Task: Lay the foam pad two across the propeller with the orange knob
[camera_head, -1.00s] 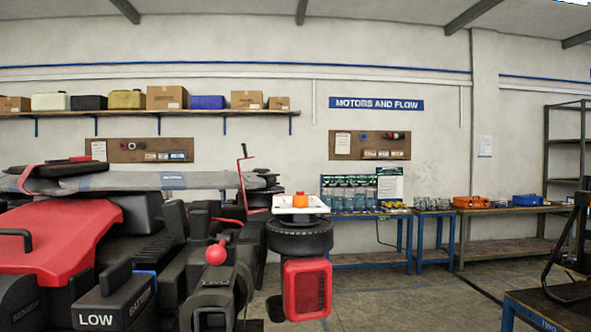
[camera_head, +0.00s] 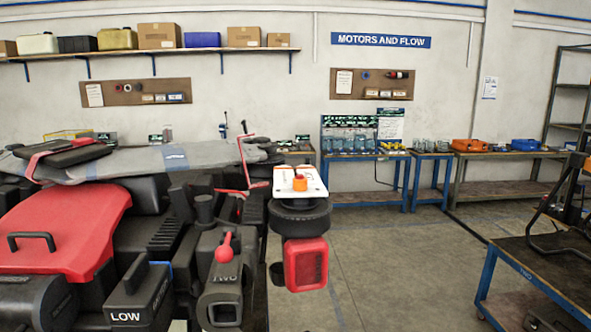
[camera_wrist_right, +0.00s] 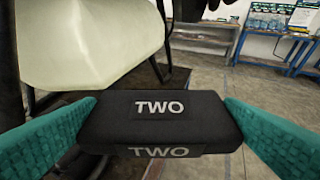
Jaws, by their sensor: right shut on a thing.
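A black foam pad marked TWO (camera_wrist_right: 160,120) is held level between the green-lined fingers of my right gripper (camera_wrist_right: 160,125) in the right wrist view. The fingers press on its two ends. The orange knob (camera_head: 299,184) sits on a white plate (camera_head: 312,189) on top of a round black motor, with a red block below, in the head view. A long grey folded piece with a blue band (camera_head: 130,162) lies to its left; I cannot tell whether it belongs to the knob's propeller. Neither gripper shows in the head view.
The drone's red tank cover (camera_head: 65,228) and black LOW battery (camera_head: 135,298) fill the lower left. A blue-framed cart (camera_head: 545,260) stands at lower right, with bare floor between. A pale tank (camera_wrist_right: 85,45) is close behind the pad in the wrist view.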

